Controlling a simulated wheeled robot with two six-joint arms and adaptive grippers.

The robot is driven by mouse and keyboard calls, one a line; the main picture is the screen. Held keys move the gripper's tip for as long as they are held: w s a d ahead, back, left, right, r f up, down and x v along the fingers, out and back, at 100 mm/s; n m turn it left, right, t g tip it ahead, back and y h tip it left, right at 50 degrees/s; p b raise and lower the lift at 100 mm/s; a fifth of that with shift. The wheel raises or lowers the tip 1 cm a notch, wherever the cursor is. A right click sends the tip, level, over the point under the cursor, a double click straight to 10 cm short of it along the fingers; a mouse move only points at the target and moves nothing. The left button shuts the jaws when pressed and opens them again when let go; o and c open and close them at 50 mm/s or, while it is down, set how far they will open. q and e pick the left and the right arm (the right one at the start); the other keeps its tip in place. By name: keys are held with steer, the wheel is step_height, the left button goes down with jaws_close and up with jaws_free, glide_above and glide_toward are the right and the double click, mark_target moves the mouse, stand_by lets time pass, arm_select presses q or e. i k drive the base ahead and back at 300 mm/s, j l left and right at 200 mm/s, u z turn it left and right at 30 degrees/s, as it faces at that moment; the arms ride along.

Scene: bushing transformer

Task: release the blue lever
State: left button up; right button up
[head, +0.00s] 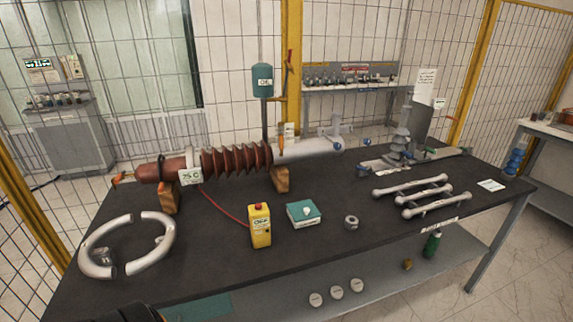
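No lever can be made out clearly as the blue lever. Small blue round knobs (367,141) show near the right end of the pale tube (305,147) of the bushing; another blue knob (337,146) sits closer to the tube's end. Whether either belongs to a lever is too small to tell. A grey stand-like device (401,140) with small blue and green parts is at the back right of the table. Neither gripper's fingers show. A dark shape at the bottom left edge may be part of my arm.
The dark table (330,195) holds the ribbed brown bushing (235,160) on wooden blocks, white half rings (104,256), a yellow box (260,226), a teal box (303,213), a small metal ring (351,222) and white rods (437,203). The front middle is mostly clear.

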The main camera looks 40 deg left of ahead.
mark_target(369, 170)
steer(key=u, duration=0.7)
steer(key=i+l+z, duration=0.1)
steer(key=i+l, duration=0.2)
steer(key=l, duration=0.25)
steer(key=i+l+z, duration=0.1)
steer(key=i+l, duration=0.2)
steer(key=l, duration=0.2)
steer(key=i+l+z, duration=0.1)
steer(key=i+l, duration=0.25)
steer(key=l, duration=0.15)
steer(key=i+l+z, duration=0.1)
steer(key=i+l, duration=0.25)
steer(key=l, duration=0.15)
